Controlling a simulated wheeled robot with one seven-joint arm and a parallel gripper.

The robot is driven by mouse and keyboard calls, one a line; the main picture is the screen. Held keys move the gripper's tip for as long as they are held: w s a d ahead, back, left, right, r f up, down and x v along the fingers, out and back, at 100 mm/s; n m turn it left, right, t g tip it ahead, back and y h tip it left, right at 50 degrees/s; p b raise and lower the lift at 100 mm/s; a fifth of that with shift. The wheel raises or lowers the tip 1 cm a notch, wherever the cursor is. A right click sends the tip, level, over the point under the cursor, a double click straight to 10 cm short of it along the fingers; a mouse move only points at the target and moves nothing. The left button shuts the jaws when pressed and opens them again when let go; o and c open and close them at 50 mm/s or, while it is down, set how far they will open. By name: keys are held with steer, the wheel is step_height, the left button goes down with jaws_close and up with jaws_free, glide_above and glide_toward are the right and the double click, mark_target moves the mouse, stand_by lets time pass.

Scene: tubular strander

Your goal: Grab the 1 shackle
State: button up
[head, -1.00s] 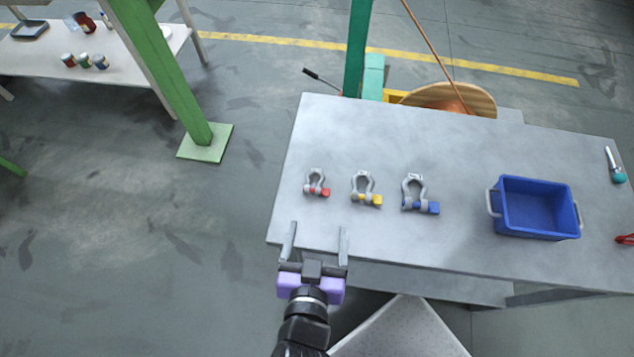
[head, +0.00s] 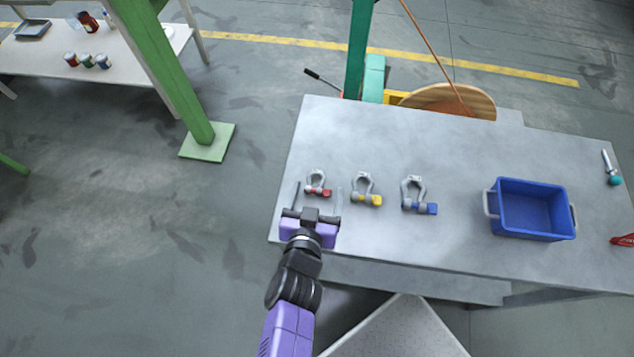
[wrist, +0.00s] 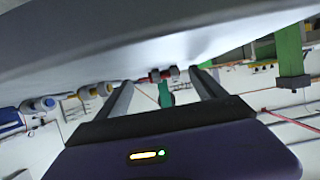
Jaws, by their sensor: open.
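Three grey bow shackles lie in a row on the grey table (head: 455,155). The left one (head: 317,182) has a red pin, the middle one (head: 364,190) a yellow pin, the right one (head: 416,195) a blue pin and looks largest. I cannot read any number on them. My gripper (head: 318,187) is open and empty, its two fingers pointing at the red-pin shackle from the table's near side. In the wrist view the red-pin shackle (wrist: 162,75) shows between the fingertips, a little beyond them. The yellow-pin shackle (wrist: 95,92) and blue-pin shackle (wrist: 38,105) are to the left.
A blue bin (head: 532,210) stands on the table at the right. A teal-ended tool (head: 613,170) and a red item (head: 622,240) lie near the right edge. A green post (head: 358,50) rises behind the table. The table between shackles and bin is clear.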

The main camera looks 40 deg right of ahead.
steer(key=c, duration=1.7)
steer(key=shift+o, duration=0.2)
steer(key=shift+r, duration=0.1)
